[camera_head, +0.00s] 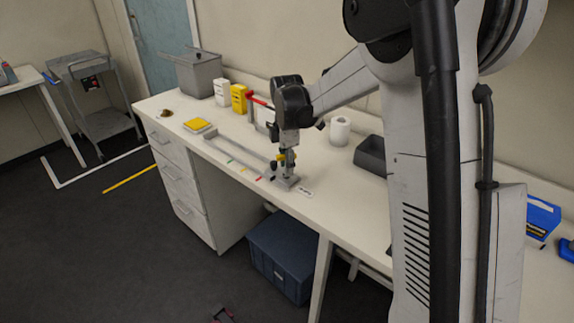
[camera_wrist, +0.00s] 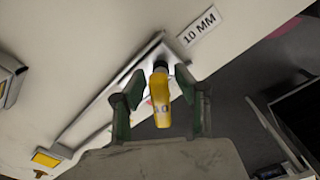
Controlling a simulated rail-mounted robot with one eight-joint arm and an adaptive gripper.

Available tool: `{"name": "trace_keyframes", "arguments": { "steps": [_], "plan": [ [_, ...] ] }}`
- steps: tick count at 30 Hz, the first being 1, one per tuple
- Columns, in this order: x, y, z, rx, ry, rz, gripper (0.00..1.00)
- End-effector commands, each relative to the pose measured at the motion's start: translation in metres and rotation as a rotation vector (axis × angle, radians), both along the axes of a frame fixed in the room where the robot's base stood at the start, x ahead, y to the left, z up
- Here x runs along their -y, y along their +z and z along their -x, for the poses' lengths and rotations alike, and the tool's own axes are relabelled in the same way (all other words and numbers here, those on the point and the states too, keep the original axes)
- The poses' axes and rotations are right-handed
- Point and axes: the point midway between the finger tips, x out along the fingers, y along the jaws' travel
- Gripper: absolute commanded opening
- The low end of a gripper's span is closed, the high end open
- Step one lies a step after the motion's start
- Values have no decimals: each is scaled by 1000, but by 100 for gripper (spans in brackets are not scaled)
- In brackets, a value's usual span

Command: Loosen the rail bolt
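A yellow-handled tool marked "10" (camera_wrist: 161,100) stands between the two dark green fingers of my gripper (camera_wrist: 160,80), with narrow gaps showing on both sides. My gripper (camera_head: 287,158) points down over the near end of a long grey metal rail (camera_head: 232,151) on the bench; the rail also shows in the wrist view (camera_wrist: 95,108). The tool's dark lower end meets the rail's end, where a "10 MM" label (camera_wrist: 199,27) lies beside it. I cannot make out a bolt; the tool or gripper may hide it.
The white bench (camera_head: 325,188) also holds a yellow pad (camera_head: 197,125), a grey bin (camera_head: 199,73), yellow (camera_head: 239,98) and white containers, a white roll (camera_head: 340,130) and a dark tray (camera_head: 371,155). Small coloured marks lie along the rail. A blue crate (camera_head: 281,258) is below the bench.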

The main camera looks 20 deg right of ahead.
Motion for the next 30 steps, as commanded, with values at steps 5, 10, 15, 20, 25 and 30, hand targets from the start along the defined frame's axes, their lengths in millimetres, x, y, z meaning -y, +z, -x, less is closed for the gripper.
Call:
{"name": "trace_keyframes", "arguments": {
  "steps": [5,10,15,20,25,30],
  "plan": [
    [0,14,0,0,0,0,30],
    [0,45,0,0,0,0,30],
    [0,79,0,0,0,0,30],
    [0,104,0,0,0,0,30],
    [0,117,0,1,-1,0,30],
    [0,128,13,21,-53,0,30]
  ]
}}
